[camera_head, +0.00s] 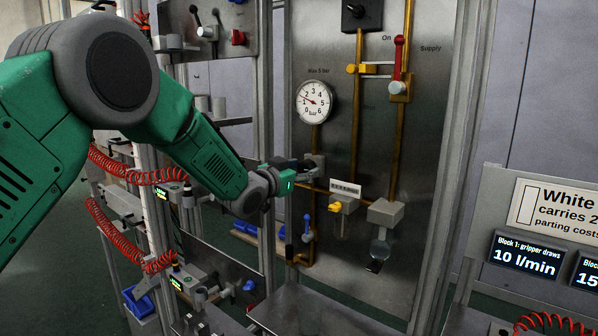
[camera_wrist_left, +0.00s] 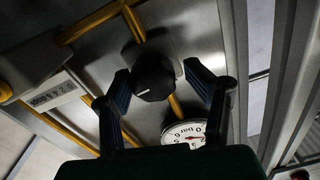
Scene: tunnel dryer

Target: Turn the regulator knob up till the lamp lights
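In the left wrist view the black round regulator knob (camera_wrist_left: 155,77) with a white pointer mark sits between the two blue-padded fingers of my left gripper (camera_wrist_left: 163,88). The fingers are open, with gaps on both sides of the knob. In the head view my left gripper (camera_head: 306,166) is at the steel panel, just below the round gauge (camera_head: 314,101), and largely hides the knob. The gauge needle points to the upper left, around 1 to 2. The gauge is partly visible in the wrist view (camera_wrist_left: 184,134). I cannot make out a lamp. My right gripper is not in view.
Brass pipes (camera_head: 358,110) run down the panel. A red lever (camera_head: 398,57) labelled Supply, another black knob (camera_head: 362,14), a yellow-handled valve (camera_head: 340,206) and a glass bowl (camera_head: 380,249) are mounted nearby. Red coiled hoses (camera_head: 125,170) hang at the left.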

